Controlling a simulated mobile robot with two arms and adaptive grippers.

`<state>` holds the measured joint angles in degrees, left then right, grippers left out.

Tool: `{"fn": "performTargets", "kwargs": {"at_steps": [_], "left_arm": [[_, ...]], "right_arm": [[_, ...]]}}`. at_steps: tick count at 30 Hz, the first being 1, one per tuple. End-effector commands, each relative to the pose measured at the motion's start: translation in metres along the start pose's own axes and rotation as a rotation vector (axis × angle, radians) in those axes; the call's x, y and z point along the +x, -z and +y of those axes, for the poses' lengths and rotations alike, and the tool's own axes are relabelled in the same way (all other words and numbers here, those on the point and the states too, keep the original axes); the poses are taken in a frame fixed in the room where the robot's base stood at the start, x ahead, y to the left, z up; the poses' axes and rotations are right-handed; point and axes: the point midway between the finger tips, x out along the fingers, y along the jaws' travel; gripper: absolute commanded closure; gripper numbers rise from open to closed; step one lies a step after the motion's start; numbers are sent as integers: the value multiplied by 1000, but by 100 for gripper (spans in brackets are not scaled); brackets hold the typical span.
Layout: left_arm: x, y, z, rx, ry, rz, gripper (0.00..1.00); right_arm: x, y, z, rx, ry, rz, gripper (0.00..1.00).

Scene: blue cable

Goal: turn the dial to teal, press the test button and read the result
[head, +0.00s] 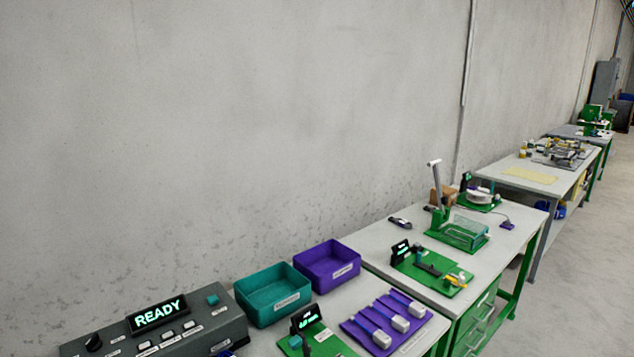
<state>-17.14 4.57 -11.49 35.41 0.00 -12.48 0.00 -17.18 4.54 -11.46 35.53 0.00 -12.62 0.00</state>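A dark grey test box (238,325) stands at the bottom left, cut off by the lower picture edge. Its display (158,314) reads "READY" in bright letters. A black dial (93,342) sits at the left of the box; which colour it points to is too small to tell. Neither of my grippers is in view.
A teal bin (272,296) and a purple bin (328,265) stand right of the box. A purple mat (359,332) holds several white-ended pieces. A green board with a small display (306,318) is in front. More benches with green fixtures (458,233) recede right along the concrete wall.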

Motion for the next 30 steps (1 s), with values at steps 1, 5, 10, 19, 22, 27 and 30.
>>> {"fn": "performTargets", "kwargs": {"at_steps": [1, 5, 10, 19, 22, 27, 30], "left_arm": [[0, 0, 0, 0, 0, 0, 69], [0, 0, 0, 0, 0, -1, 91], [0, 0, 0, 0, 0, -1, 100], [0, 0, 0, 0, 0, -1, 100], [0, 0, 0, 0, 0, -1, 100], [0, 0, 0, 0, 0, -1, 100], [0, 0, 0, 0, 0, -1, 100]], "right_arm": [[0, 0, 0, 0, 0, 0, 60], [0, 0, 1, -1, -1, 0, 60], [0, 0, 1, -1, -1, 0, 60], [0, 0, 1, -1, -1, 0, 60], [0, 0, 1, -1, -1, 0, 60], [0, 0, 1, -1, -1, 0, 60], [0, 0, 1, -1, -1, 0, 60]]}}
